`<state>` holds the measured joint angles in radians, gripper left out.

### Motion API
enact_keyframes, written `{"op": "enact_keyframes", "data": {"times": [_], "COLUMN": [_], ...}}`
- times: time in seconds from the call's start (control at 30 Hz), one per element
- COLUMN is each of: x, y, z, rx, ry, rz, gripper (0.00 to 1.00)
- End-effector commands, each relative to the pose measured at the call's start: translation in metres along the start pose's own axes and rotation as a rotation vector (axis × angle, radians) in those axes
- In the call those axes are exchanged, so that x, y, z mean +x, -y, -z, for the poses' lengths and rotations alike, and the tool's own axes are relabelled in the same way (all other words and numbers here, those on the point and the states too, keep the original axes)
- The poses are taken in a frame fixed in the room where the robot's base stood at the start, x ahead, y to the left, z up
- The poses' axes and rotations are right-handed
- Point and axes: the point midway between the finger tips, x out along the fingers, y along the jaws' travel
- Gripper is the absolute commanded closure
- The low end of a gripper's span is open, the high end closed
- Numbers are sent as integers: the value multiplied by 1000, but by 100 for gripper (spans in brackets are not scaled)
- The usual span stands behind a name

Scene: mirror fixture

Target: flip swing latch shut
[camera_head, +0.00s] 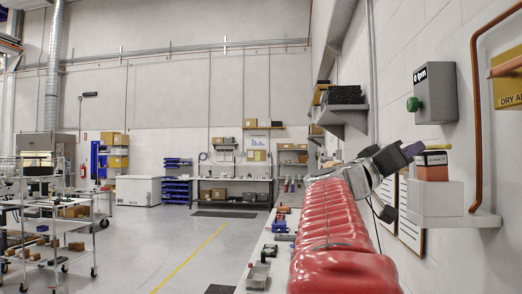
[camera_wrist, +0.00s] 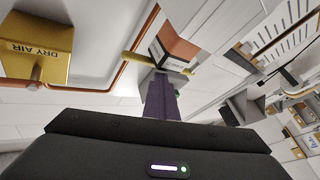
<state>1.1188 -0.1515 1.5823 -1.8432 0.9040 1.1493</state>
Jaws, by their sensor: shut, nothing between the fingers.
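My gripper (camera_head: 414,149) is at the end of my red-sleeved arm, near the right wall. Its dark purple fingers are shut and empty; they also show in the wrist view (camera_wrist: 160,80). A small orange-and-dark box (camera_head: 432,168) sits just past the fingertips. A thin yellow bar (camera_head: 438,147) lies across its top and looks like the swing latch. In the wrist view the bar (camera_wrist: 143,66) is beside the fingertips, with the box (camera_wrist: 178,50) behind it. I cannot tell whether the fingers touch the bar, or how far it is swung.
A light grey wall ledge (camera_head: 448,200) is under the box. A copper pipe (camera_head: 477,110) and a yellow "DRY AIR" box (camera_head: 506,80) are close on the right. A grey switch box (camera_head: 435,93) with a green knob is above. A bench with small parts runs below my arm.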

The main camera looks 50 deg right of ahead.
Motion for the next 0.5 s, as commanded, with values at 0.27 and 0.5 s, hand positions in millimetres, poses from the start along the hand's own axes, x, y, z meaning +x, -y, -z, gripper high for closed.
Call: {"op": "enact_keyframes", "data": {"times": [0.27, 0.5], "x": [-8, -9], "y": [11, 9], "z": [3, 5], "rx": [-2, -1], "ry": [2, 0], "rz": [8, 5], "gripper": [100, 100]}}
